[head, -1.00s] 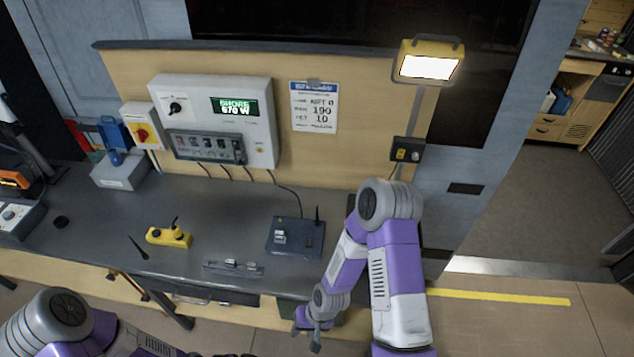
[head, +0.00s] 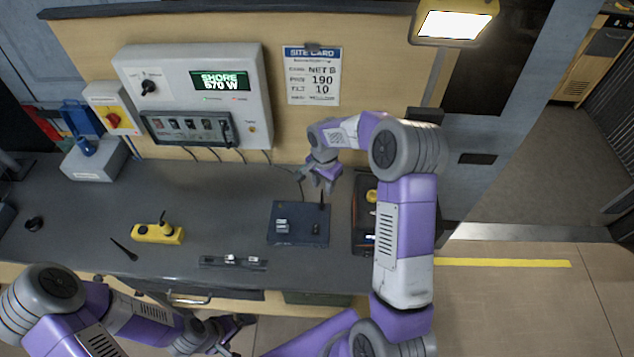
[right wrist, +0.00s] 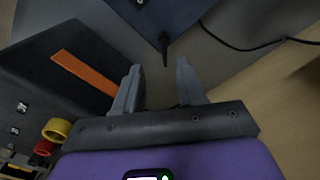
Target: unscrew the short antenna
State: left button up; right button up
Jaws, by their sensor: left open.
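A short black antenna (head: 322,199) stands at the back right corner of a dark blue box (head: 287,226) on the bench. In the right wrist view the antenna (right wrist: 163,44) points from the box (right wrist: 178,12) toward the gap between my fingers, just beyond the tips. My right gripper (head: 316,186) is above and behind the box; in its wrist view the fingers (right wrist: 159,72) are apart and empty. My left gripper (head: 236,333) is open and empty, low in front of the bench. A thin black rod (head: 123,249), perhaps another antenna, lies on the bench at the left.
A dark open case (head: 361,243) with yellow items stands right of the box. A yellow device (head: 157,233) sits to the left and a small rail (head: 233,262) lies in front. A cable (right wrist: 240,45) runs behind the box. The panel wall rises at the back.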

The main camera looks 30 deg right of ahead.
aim_at(322, 205)
jog(key=shift+w+f, duration=0.3)
jog(key=shift+f, duration=3.8)
grip_shut()
